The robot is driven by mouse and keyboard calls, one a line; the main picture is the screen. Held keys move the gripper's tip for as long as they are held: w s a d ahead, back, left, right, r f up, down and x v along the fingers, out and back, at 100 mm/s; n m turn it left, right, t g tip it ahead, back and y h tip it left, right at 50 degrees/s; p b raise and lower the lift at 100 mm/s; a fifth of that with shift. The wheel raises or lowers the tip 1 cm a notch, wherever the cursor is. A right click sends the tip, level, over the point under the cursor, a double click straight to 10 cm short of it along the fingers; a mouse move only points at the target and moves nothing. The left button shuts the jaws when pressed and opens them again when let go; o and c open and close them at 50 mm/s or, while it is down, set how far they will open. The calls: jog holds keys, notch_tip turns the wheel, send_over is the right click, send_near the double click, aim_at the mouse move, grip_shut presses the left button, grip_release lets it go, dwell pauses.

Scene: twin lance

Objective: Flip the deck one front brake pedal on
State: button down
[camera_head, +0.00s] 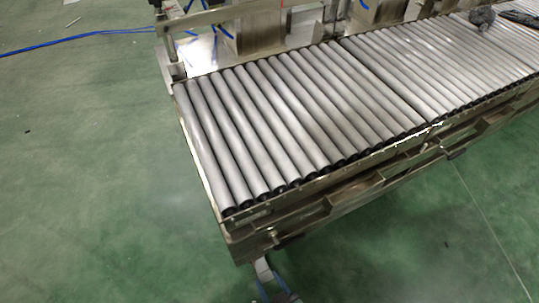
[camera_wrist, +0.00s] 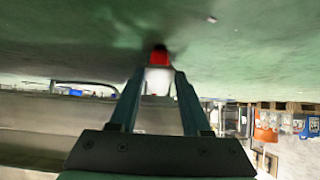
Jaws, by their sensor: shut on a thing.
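The deck is a roller conveyor (camera_head: 290,105) with a metal frame, running from the middle to the upper right in the head view. A small pale piece (camera_head: 263,268), which looks like the front brake pedal, sticks out below its near front corner. My gripper (camera_head: 272,287) is at the lower end of this piece, at the bottom edge of the head view. In the wrist view my gripper (camera_wrist: 158,76) has its two fingers closed on a white piece with a red part (camera_wrist: 158,58). The pedal's mount and whether it is flipped are hard to tell.
A dark grey lump (camera_head: 482,18) lies on the far rollers at the upper right. A blue cable (camera_head: 80,38) runs across the green floor at the upper left. Orange and blue items (camera_wrist: 268,127) stand far off.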

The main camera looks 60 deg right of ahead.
dwell(0.3)
jog(key=shift+c, duration=1.8)
grip_release()
jog(key=p+v, duration=0.8)
jog(key=v, duration=0.5)
jog(key=shift+f+p, duration=0.15)
jog(key=shift+p, duration=0.2)
